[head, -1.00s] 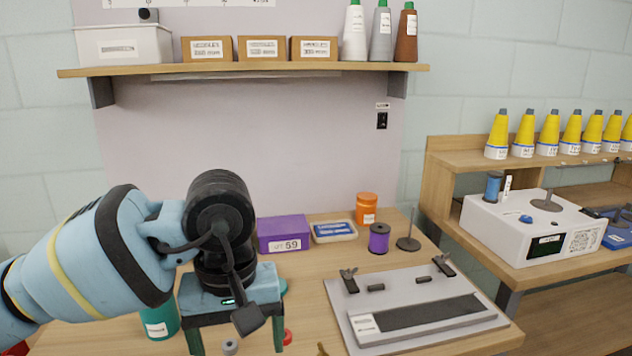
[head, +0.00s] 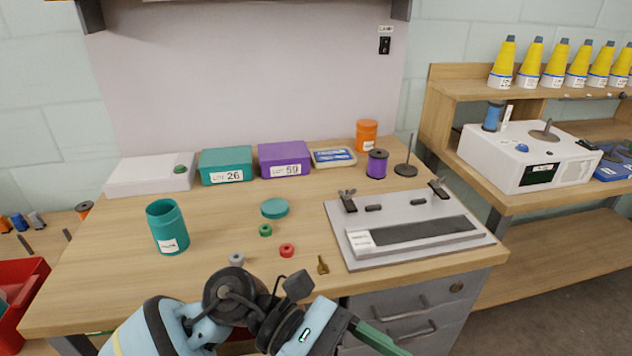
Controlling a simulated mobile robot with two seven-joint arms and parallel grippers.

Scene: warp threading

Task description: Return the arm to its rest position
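My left arm comes in at the bottom edge of the head view, low in front of the table. My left gripper (head: 376,337) points to the right below the table's front edge. One dark green finger shows; the rest is cut off by the picture's lower edge, so its opening cannot be judged. No held thing is visible. My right arm and gripper are out of view.
The wooden table (head: 120,262) holds an open teal jar (head: 167,228), a teal lid (head: 274,208), small rings, a brass key-like piece (head: 322,265) and a grey fixture board (head: 345,226). Grey drawers (head: 412,312) stand below. A red bin (head: 20,290) is at far left.

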